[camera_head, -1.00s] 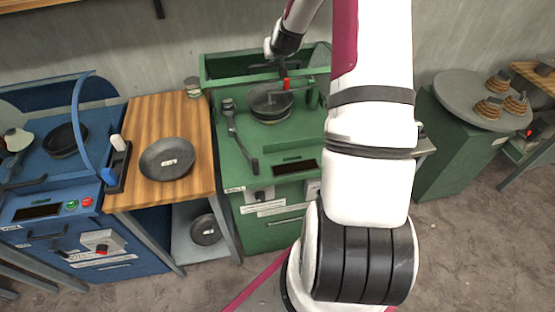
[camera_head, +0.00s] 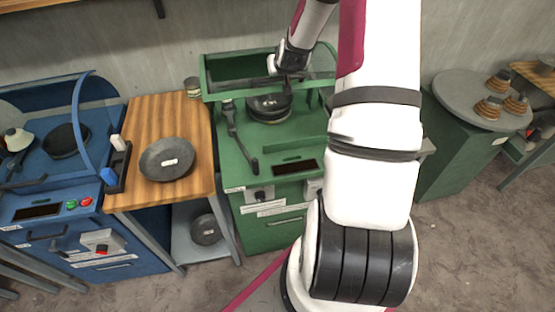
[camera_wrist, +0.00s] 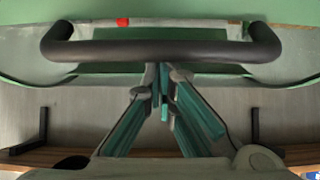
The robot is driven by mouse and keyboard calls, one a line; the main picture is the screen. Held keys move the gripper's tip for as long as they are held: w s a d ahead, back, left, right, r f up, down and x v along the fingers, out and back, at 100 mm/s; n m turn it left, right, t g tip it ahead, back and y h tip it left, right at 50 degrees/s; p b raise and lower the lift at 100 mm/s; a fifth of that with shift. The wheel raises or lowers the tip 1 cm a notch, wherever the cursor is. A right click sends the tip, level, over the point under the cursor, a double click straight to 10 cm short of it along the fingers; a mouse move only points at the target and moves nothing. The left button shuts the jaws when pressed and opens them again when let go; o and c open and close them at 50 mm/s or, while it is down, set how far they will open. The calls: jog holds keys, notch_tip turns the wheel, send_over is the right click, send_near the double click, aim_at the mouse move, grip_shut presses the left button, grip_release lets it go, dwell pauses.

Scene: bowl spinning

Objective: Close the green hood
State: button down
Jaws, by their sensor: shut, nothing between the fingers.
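The green hood (camera_head: 211,84) stands raised at the back of the green station (camera_head: 245,158). Its black bar handle (camera_wrist: 165,50) spans the upper part of the wrist view. My gripper (camera_wrist: 161,72) is shut and empty. Its fingertips show just below the handle in that view, close to it; whether they touch cannot be told.
A blue station (camera_head: 40,165) stands at left. A round grey table (camera_head: 455,90) with several small brown stacks stands at right. A wall (camera_head: 240,25) is close behind the hood.

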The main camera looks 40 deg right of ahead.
jog(key=shift+s+a+f, duration=0.45)
jog(key=shift+s+f, duration=0.15)
jog(key=shift+s, duration=0.15)
jog(key=shift+s+a+f, duration=0.45)
jog(key=shift+s+f, duration=0.1)
jog(key=shift+s, duration=0.15)
jog(key=s+a+f, duration=0.3)
jog(key=s+f, duration=0.2)
jog(key=f, duration=0.1)
jog(key=shift+f, duration=0.15)
notch_tip(320, 180, up, 10)
dwell(1.1)
dwell(0.4)
